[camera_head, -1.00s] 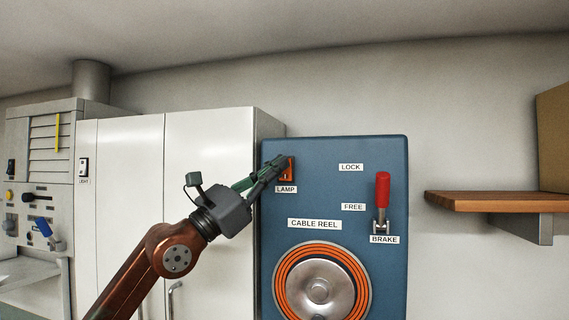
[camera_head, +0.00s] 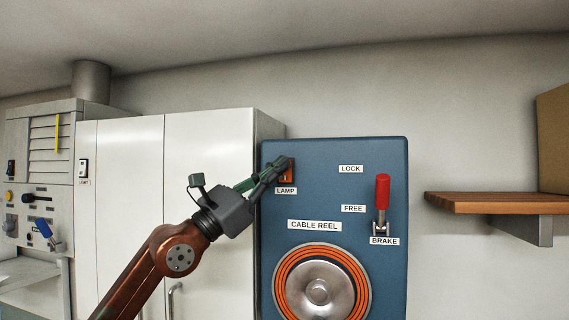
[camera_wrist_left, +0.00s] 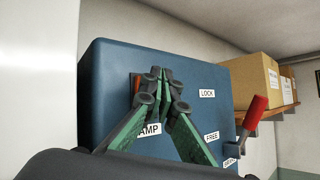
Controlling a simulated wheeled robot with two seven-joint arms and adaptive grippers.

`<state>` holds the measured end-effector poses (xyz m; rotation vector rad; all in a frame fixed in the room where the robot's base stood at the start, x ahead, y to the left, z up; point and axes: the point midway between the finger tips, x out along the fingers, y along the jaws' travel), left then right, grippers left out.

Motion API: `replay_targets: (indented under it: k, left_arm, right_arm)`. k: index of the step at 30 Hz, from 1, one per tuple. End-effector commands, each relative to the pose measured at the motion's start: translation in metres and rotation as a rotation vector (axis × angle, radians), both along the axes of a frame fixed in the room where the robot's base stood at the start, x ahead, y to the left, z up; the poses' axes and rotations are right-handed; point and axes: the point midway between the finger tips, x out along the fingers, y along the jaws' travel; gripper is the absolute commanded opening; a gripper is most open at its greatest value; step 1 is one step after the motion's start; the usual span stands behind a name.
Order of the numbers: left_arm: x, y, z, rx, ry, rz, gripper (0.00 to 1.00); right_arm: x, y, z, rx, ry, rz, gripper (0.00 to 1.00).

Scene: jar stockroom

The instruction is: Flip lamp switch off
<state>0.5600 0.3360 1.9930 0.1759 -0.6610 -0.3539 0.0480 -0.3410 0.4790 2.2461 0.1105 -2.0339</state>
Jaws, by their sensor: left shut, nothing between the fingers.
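The lamp switch (camera_head: 289,172) is a small orange-red rocker above the LAMP label (camera_head: 286,191) on the blue cable reel panel (camera_head: 330,152). My left gripper (camera_head: 281,162) is shut and empty, with its fingertips over the left part of the switch. In the left wrist view, the fingertips (camera_wrist_left: 161,72) cover most of the switch (camera_wrist_left: 136,84), and an orange edge shows to their left. I cannot tell whether the fingertips touch it or which way the rocker is tipped. My right gripper is not in view.
A red brake lever (camera_head: 382,190) stands upright on the panel's right side. A cable reel (camera_head: 320,285) is below. White cabinets (camera_head: 208,150) stand behind my left arm. A wooden shelf (camera_head: 490,203) with a cardboard box (camera_head: 553,140) is at right.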

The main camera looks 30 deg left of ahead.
Motion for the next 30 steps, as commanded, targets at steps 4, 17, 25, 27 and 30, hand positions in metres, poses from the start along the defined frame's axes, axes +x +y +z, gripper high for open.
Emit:
replay_targets:
  k: [4,17,25,27,30]
  left_arm:
    - [-0.0002,-0.0001,-0.0002,0.0,0.0,0.0,0.0]
    - [0.0026,0.0002,0.0005,-0.001,0.001,-0.002,0.0]
    - [0.0053,0.0009,0.0011,-0.001,0.0,-0.002,0.0]
    - [0.0061,0.001,0.0013,0.0,-0.001,-0.002,0.0]
    - [0.0073,0.0013,0.0013,0.0,0.0,-0.001,0.0]
  right_arm:
    - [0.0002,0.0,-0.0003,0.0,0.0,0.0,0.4]
    - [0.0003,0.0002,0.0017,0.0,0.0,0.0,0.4]
    - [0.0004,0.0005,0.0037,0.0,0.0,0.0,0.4]
    - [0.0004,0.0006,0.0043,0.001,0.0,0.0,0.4]
    - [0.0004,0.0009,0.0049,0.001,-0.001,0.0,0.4]
